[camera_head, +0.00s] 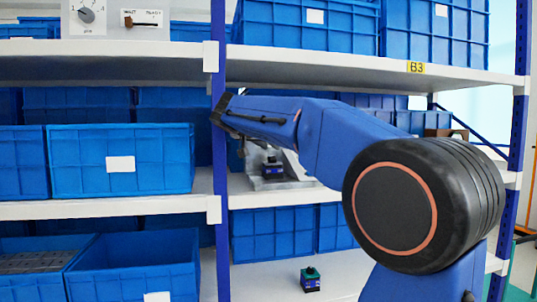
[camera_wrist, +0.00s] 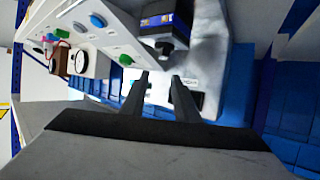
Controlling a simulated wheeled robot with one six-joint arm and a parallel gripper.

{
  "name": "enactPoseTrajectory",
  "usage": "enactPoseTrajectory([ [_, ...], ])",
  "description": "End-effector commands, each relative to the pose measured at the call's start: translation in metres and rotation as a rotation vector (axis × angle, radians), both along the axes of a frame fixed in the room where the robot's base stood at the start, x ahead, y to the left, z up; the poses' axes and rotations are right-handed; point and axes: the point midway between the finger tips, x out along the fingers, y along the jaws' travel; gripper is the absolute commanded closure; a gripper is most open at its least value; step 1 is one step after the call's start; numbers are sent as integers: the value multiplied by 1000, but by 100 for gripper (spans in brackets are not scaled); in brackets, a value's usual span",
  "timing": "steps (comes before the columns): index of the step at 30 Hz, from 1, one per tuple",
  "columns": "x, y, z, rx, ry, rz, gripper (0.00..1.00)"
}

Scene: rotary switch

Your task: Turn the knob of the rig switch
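A dark blue and black switch block (camera_wrist: 168,18) with a black knob (camera_wrist: 166,46) sits on a grey metal fixture in the wrist view; I take it for the rig switch. A similar block on a fixture (camera_head: 273,168) shows small on the middle shelf in the head view, partly behind my arm. My gripper (camera_wrist: 160,77) is open and empty. Its fingers point toward the block, with the knob just beyond the tips and roughly in line with the gap. I see no contact, but the depth between them is hard to judge. In the head view, the fingertips cannot be made out.
A pale panel with coloured buttons (camera_wrist: 98,20) and a round gauge (camera_wrist: 82,62) stands left in the wrist view. A blue shelf post (camera_head: 219,200) stands beside my arm. Blue bins (camera_head: 121,175) fill the shelves. A small green-topped block (camera_head: 310,280) sits on the lower shelf.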

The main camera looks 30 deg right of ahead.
Motion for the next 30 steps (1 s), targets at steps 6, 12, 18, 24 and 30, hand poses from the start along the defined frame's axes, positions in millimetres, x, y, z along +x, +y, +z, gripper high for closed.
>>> enactPoseTrajectory([
  [6, 1, 0, 38, 2, -3, 0, 72],
  [12, 1, 0, 60, 0, 0, 1, 72],
  [18, 0, 0, 66, 1, 1, 0, 72],
  [24, 0, 0, 66, 1, 1, 0, 72],
  [30, 0, 0, 66, 0, 1, 0, 72],
])
